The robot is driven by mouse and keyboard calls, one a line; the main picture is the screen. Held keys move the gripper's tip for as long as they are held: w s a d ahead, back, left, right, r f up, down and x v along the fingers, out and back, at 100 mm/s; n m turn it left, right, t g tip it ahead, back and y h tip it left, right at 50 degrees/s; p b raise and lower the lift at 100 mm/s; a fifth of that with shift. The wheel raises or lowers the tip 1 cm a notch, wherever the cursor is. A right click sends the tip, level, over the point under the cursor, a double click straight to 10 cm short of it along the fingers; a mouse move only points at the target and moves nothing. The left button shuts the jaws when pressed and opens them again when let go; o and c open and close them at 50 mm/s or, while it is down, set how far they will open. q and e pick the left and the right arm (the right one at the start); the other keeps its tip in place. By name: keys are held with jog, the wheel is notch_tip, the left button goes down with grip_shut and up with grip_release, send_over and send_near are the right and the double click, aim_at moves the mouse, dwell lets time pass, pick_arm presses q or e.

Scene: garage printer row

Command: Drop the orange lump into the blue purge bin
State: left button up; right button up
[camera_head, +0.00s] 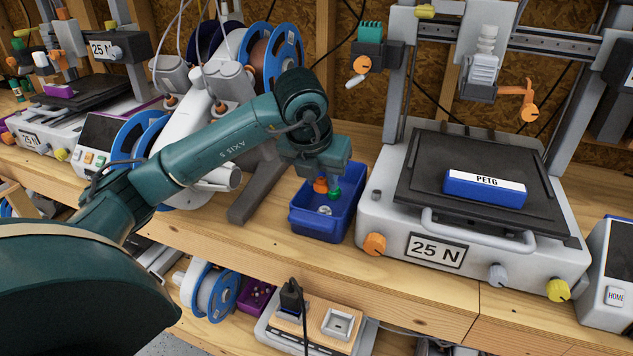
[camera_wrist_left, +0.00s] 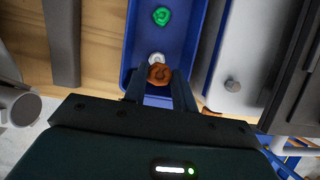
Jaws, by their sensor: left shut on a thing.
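The blue purge bin (camera_head: 312,225) stands on the workbench, left of the large printer. My left gripper (camera_head: 323,182) points down over it. Its fingers are shut on the orange lump (camera_head: 320,186), which is held at the bin's opening. In the left wrist view the orange lump (camera_wrist_left: 160,74) sits between the two fingers, with the blue bin (camera_wrist_left: 143,35) behind it. A green lump (camera_wrist_left: 162,16) and a white lump (camera_wrist_left: 156,58) lie inside the bin. How high the orange lump is above the bin floor is hard to tell. My right gripper is in neither view.
A grey printer with a "25 N" label (camera_head: 436,250) stands close right of the bin, with a blue PETG box (camera_head: 484,187) on its bed. A dark grey bar (camera_head: 257,192) lies left of the bin. Spools and another printer stand further left.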

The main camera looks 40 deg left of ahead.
pick_arm(q)
jog(key=shift+w+f, duration=0.1)
jog(key=shift+w, duration=0.25)
jog(key=o, duration=1)
jog(key=shift+s, duration=0.65)
jog(key=s+d+b, duration=0.1)
jog(key=s, duration=0.5)
jog(key=shift+s+d+b, duration=0.25)
jog(key=shift+d+b, duration=0.1)
dwell(0.4)
